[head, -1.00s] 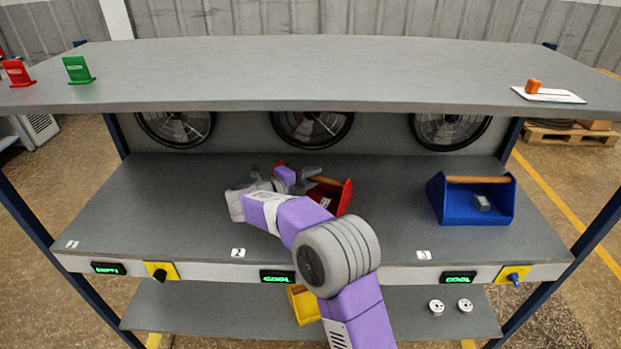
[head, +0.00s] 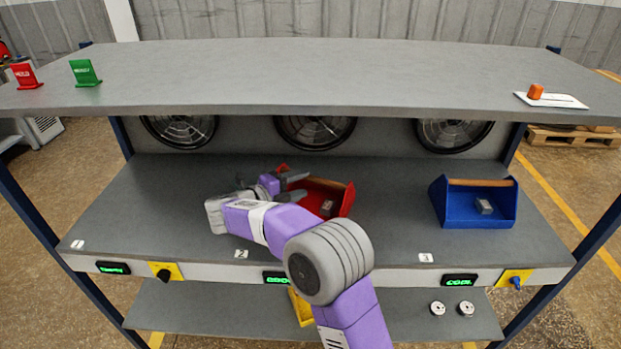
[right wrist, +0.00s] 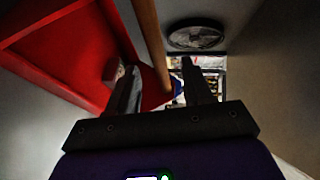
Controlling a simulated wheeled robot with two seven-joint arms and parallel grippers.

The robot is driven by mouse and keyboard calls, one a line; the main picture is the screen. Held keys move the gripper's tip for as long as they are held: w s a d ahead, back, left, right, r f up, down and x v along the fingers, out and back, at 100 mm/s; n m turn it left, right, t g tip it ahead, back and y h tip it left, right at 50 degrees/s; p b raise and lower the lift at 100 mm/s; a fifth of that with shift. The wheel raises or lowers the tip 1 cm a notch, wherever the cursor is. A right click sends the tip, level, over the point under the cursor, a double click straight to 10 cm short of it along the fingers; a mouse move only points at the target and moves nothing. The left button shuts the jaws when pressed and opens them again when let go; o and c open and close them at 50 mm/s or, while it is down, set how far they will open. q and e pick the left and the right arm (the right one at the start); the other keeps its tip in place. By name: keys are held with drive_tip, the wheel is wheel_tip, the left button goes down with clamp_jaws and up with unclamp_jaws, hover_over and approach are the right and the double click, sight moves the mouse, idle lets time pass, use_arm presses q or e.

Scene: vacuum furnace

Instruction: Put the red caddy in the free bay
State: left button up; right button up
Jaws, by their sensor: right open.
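The red caddy (head: 338,203) stands on the middle deck behind label 2, with a grey block (head: 326,207) inside; my right arm partly hides it. My right gripper (head: 300,185) is open at the caddy's left side. In the right wrist view the caddy's red wall (right wrist: 70,60) is at upper left, and its wooden handle (right wrist: 148,35) runs into the gap between my open fingers (right wrist: 163,85); I cannot tell whether they touch it. Bay 1 (head: 145,205), at the left, is bare, and its display (head: 113,268) seems to read EMPTY. My left gripper is not in view.
A blue caddy (head: 475,208) with a grey block stands in bay 3. The upper shelf (head: 300,75) overhangs the deck, with fans behind. Yellow switch plates (head: 165,271) sit on the front edge. A yellow object (head: 302,308) is on the lower shelf, partly hidden.

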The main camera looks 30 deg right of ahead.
drive_tip(key=v, duration=0.6)
drive_tip(key=shift+a+p, duration=0.2)
drive_tip(key=shift+p, duration=0.15)
drive_tip(key=shift+s, duration=0.15)
